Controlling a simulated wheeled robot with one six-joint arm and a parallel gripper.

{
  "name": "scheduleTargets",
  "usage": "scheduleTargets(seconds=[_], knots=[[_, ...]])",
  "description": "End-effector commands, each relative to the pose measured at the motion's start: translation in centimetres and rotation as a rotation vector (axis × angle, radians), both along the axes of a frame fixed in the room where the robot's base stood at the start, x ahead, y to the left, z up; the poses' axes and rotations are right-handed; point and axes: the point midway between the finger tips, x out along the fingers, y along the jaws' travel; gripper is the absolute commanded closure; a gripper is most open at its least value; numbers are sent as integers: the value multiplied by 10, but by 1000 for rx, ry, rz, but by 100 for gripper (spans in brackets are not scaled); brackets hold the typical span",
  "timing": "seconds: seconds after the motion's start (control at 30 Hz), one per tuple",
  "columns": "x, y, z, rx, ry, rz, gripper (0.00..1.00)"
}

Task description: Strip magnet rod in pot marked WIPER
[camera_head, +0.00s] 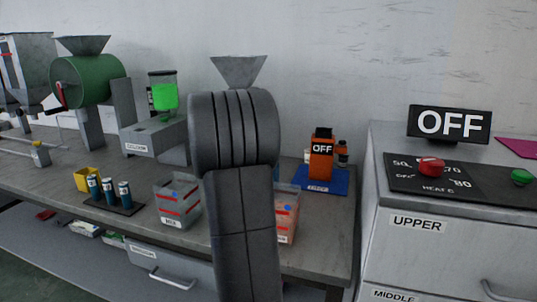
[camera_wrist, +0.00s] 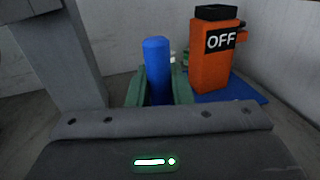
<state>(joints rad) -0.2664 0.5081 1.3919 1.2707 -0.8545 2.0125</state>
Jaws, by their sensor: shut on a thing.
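In the wrist view my gripper (camera_wrist: 158,92) has green fingers shut on an upright blue rod (camera_wrist: 157,62), which looks like the magnet rod. In the head view my own arm covers the gripper and the rod. No pot marked WIPER can be read in either view. A clear box with red bands (camera_head: 177,203) stands left of my arm, its front label too small to read surely. Another clear box with pinkish contents (camera_head: 287,214) is partly hidden behind my arm.
An orange device marked OFF (camera_head: 321,160) stands on a blue mat (camera_head: 334,181), and shows close to the rod's right in the wrist view (camera_wrist: 208,70). Dark blue cylinders (camera_head: 108,190) stand on a dark stand. A grey cabinet (camera_head: 418,252) is at right; machines line the back left.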

Motion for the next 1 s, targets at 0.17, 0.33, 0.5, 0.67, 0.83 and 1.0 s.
scheduleTargets(seconds=[0.17,0.33,0.5,0.67,0.83,1.0], knots=[[0,0,15,0,-2,0,100],[0,0,27,0,-2,0,100],[0,0,39,1,-2,0,100],[0,0,51,0,-2,0,100],[0,0,63,1,-3,0,100],[0,0,74,0,-2,-1,100]])
